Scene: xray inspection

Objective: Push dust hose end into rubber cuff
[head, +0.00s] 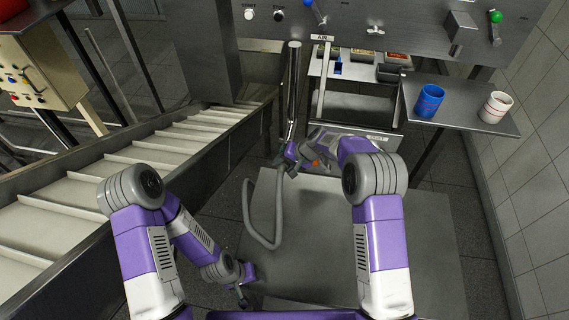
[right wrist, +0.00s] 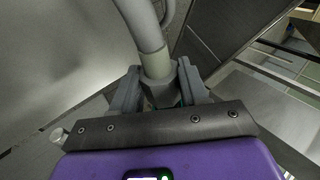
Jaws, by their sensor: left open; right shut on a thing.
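The grey dust hose (head: 262,241) hangs in a loop in the head view, one end running up to my right gripper (head: 287,163). In the right wrist view my right gripper (right wrist: 160,85) is shut around the collar at the hose end (right wrist: 156,64), a finger on each side. A steel pipe (head: 292,85) stands upright just above that gripper. I cannot make out the rubber cuff clearly; the spot at the pipe's lower end is small and partly covered by the gripper. My left gripper (head: 243,297) is open and empty, low and left of the hose.
A slatted conveyor (head: 150,160) runs along the left. A steel shelf (head: 465,104) at right holds a blue cup (head: 430,101) and a white cup (head: 496,107). A control panel (head: 370,30) spans the top. A grey platform (head: 435,240) lies below.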

